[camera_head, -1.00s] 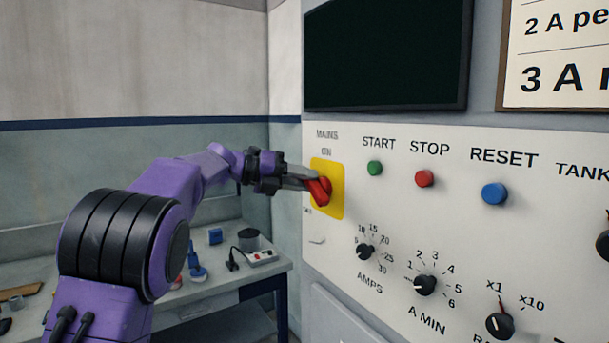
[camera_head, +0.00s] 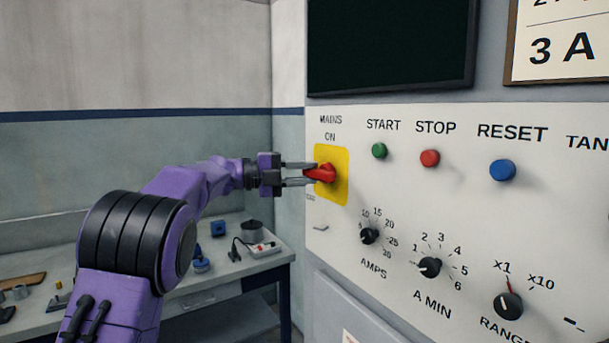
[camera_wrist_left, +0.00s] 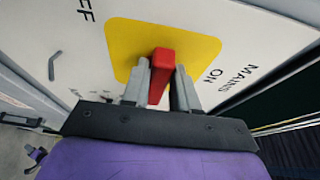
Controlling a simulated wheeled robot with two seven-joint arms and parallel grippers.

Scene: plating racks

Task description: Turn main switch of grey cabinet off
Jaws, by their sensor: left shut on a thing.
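The grey cabinet (camera_head: 440,210) fills the right of the head view with a white panel. Its main switch, a red handle (camera_head: 322,172) on a yellow plate (camera_head: 338,188), sits under the words MAINS ON. My left gripper (camera_head: 312,173) is shut on the red handle, one finger on each side. In the left wrist view the red handle (camera_wrist_left: 161,68) stands between the two grey fingers, in front of the yellow plate (camera_wrist_left: 203,48). OFF lettering shows at the upper left there and ON at the right. My right gripper is not in view.
Green START (camera_head: 379,150), red STOP (camera_head: 430,158) and blue RESET (camera_head: 502,170) buttons lie right of the switch. Black knobs, including AMPS (camera_head: 369,236), sit below. A workbench (camera_head: 225,268) with small items stands at the lower left.

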